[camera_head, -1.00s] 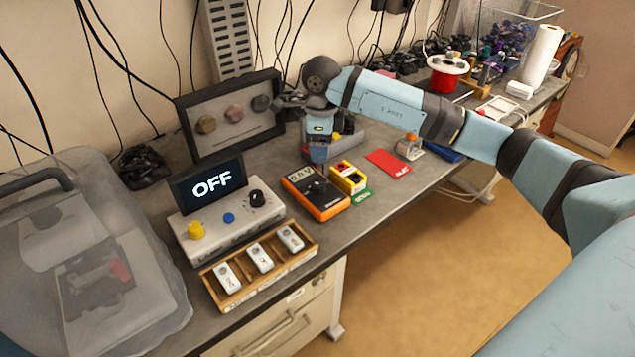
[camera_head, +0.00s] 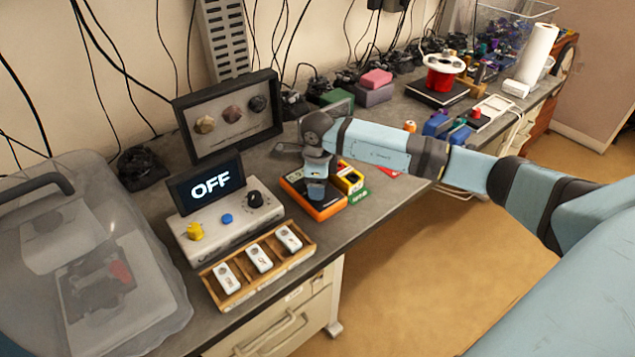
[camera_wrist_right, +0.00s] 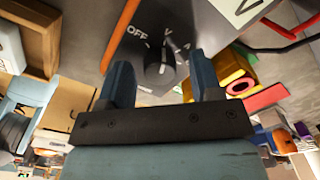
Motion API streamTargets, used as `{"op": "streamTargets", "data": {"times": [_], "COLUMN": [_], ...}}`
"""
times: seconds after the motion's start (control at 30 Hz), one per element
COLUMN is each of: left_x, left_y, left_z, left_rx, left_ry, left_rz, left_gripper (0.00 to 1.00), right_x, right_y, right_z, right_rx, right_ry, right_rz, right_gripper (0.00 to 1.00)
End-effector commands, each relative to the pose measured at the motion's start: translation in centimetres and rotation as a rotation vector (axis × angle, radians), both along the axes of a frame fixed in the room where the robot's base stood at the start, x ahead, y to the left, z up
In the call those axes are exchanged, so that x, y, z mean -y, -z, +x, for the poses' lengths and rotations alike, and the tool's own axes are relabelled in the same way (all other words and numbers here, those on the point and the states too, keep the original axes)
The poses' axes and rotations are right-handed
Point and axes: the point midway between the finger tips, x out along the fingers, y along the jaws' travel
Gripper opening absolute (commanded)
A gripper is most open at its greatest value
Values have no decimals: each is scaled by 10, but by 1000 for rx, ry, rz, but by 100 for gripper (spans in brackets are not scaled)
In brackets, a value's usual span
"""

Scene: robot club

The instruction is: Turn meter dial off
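The meter (camera_head: 328,212) is an orange-edged, dark-faced box lying on the grey bench, partly hidden by my right gripper (camera_head: 316,186). In the right wrist view the meter's grey face (camera_wrist_right: 190,18) shows a black dial (camera_wrist_right: 160,62) with an OFF label at its upper left and a V mark at its upper right. My right gripper (camera_wrist_right: 160,78) is open there, its two blue fingers on either side of the dial in the picture. I cannot tell whether they touch it. The dial's exact setting is unclear. My left gripper is out of view.
Left of the meter stand a white box with an OFF screen (camera_head: 212,186) and a wooden tray (camera_head: 215,295) with white modules. A yellow block (camera_head: 349,178) sits right beside the meter. A framed panel (camera_head: 180,112) stands behind. The bench's front edge is close.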

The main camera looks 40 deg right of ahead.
Motion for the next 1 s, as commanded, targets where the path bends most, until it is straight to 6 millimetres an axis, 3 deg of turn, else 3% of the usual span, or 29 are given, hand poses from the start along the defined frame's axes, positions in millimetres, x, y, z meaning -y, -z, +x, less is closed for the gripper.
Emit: {"op": "streamTargets", "data": {"times": [0.03,0.2,0.57,1.0], "left_x": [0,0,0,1], "left_y": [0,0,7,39], "left_z": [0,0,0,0], "left_rx": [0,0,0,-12], "left_ry": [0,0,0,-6], "left_rz": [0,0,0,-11], "left_gripper": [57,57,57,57], "right_x": [0,0,0,1], "right_y": [0,0,1,3], "right_z": [0,0,0,1], "right_rx": [0,0,1,2], "right_ry": [0,0,-46,-363], "right_rz": [0,0,-1,-2], "right_gripper": [50,11,10,10]}}
